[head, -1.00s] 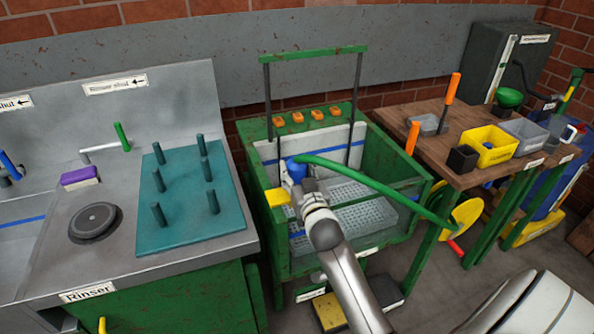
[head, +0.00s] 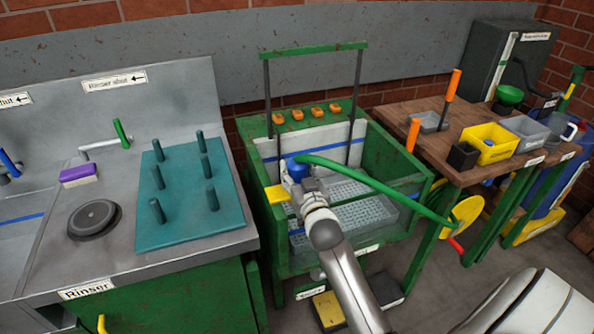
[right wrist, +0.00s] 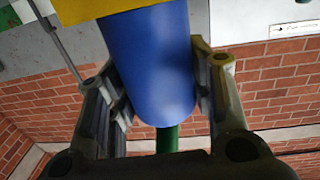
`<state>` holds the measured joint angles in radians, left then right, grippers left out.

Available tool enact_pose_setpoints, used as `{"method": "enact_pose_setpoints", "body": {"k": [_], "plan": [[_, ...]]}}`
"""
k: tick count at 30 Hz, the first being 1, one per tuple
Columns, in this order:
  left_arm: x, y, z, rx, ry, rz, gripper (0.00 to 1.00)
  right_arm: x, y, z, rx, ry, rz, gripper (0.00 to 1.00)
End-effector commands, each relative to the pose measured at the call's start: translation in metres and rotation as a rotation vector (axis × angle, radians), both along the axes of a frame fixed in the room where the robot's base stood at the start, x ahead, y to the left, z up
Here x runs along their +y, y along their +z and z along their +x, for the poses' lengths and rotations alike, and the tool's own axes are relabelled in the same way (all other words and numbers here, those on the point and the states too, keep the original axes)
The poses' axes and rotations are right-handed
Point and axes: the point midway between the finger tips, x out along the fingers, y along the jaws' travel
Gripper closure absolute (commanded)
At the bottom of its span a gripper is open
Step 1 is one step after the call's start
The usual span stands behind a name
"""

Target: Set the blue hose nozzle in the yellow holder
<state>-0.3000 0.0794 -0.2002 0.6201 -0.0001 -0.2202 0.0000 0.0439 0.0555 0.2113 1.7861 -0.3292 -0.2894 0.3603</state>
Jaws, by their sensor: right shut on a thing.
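The blue hose nozzle (head: 297,168) is at the front left of the green-framed basin, with a green hose (head: 375,183) running from it to the right. The yellow holder (head: 278,195) is on the basin's left edge, just left of the nozzle. My right gripper (head: 304,184) is shut on the nozzle. In the right wrist view the blue nozzle (right wrist: 150,65) fills the space between the two fingers, and a yellow piece (right wrist: 90,8) shows behind it at the top left. I cannot tell whether nozzle and holder touch. My left gripper is not in view.
The basin (head: 400,222) has a grey grid floor (head: 365,212) and a green overhead frame (head: 315,52). The hose leads to a yellow reel (head: 466,214). A sink with a teal peg board (head: 190,225) stands left; a wooden table with bins stands right.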

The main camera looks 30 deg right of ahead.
Motion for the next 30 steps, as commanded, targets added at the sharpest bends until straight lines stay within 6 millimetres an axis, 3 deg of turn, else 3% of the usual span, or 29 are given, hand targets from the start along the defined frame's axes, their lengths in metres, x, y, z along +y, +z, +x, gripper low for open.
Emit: {"method": "enact_pose_setpoints", "body": {"k": [6, 7, 13, 24, 30], "plan": [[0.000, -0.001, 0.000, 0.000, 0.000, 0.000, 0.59, 0.000, -0.001, 0.000, -0.001, 0.000, 0.000, 0.69], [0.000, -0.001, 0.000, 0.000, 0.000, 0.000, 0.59, 0.000, -0.001, 0.000, -0.001, 0.000, 0.000, 0.51], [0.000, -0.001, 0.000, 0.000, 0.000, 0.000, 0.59, 0.000, -0.001, 0.000, -0.001, 0.000, 0.000, 0.27], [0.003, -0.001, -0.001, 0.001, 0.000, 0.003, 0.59, 0.001, -0.002, -0.002, 0.002, 0.000, 0.001, 0.27], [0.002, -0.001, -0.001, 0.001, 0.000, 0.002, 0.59, 0.008, -0.003, -0.025, 0.003, 0.000, 0.001, 0.27]]}}
